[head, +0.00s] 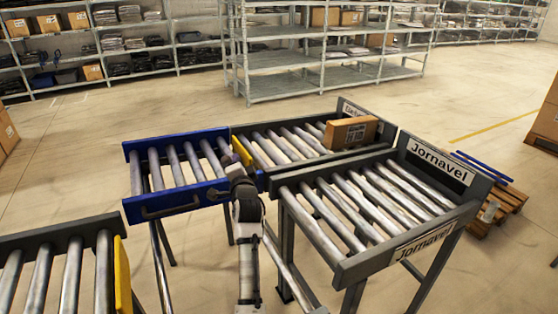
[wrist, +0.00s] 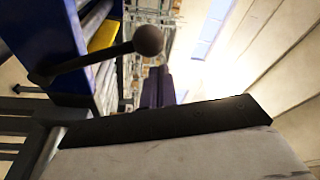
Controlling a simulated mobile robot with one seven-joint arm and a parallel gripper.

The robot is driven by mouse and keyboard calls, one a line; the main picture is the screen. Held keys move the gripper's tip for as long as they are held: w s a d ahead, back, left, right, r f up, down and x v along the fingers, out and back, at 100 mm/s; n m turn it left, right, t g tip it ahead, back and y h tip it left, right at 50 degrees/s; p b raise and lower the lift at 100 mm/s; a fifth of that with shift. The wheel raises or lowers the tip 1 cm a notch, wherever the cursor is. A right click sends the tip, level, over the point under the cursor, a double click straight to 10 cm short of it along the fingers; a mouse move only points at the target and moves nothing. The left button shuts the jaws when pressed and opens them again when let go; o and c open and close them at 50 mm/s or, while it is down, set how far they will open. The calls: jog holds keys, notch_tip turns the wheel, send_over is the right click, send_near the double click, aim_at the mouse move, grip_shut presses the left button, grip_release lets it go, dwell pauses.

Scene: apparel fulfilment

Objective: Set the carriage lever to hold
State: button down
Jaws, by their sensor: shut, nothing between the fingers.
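The blue roller carriage (head: 165,203) stands left of the labelled conveyors in the head view, with its rollers empty. In the wrist view the carriage's blue side (wrist: 55,35) fills the upper left. A dark lever with a round ball knob (wrist: 149,40) sticks out from it towards the right. My gripper (head: 227,159) is at the carriage's right end. Its purple fingers (wrist: 158,87) are shut and empty, with the knob just above them in the wrist picture; I cannot tell whether they touch.
A cardboard box (head: 349,132) lies on the rear conveyor. The front Jornavel conveyor (head: 365,262) is empty and close to my arm's right. A yellow plate (head: 242,152) stands at the carriage's right end. Another roller section (head: 35,240) is at lower left. Open floor lies left and behind.

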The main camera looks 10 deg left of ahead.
jog(key=shift+s+a+f, duration=0.15)
jog(key=shift+s+a, duration=0.2)
jog(key=shift+a, duration=0.1)
dwell(0.3)
